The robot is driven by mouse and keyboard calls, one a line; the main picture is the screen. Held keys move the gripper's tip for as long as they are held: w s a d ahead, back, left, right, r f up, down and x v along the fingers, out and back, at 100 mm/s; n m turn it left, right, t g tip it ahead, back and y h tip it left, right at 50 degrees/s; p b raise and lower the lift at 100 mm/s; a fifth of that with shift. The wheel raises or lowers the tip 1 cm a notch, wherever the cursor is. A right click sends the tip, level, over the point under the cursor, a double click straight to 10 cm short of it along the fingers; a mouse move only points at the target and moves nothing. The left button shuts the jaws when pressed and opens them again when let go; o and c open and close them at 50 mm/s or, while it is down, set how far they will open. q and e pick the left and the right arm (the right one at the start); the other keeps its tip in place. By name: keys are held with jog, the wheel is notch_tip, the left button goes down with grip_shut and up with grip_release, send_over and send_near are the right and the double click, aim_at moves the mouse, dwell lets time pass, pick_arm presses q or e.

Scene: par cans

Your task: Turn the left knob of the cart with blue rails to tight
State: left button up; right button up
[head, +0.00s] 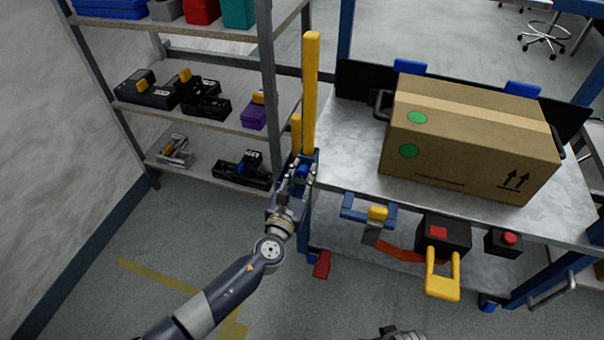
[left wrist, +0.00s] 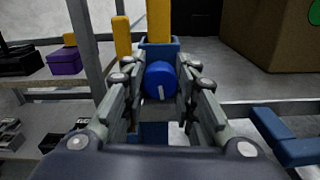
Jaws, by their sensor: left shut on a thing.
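The cart with blue rails (head: 345,165) has a grey top and stands right of my left arm. Its left knob (left wrist: 160,85) is round and blue, on a blue bracket below a yellow post. A short white mark on its face stands nearly vertical, in the lower half. My left gripper (head: 299,172) is at the cart's left front corner. In the left wrist view its fingers (left wrist: 158,74) are on both sides of the knob, shut on it. In the head view the fingers partly hide the knob. A dark part at the bottom edge may be my right gripper (head: 400,334); its fingers do not show.
A large cardboard box (head: 465,140) sits on the cart top. A yellow-handled black device (head: 443,245) and a red-buttoned black box (head: 504,242) are at the cart's front. A metal shelf (head: 205,100) with tools and bins stands close on the left. The floor in front is open.

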pick_arm(q)
jog(key=o, duration=1.1)
jog(key=v, duration=1.2)
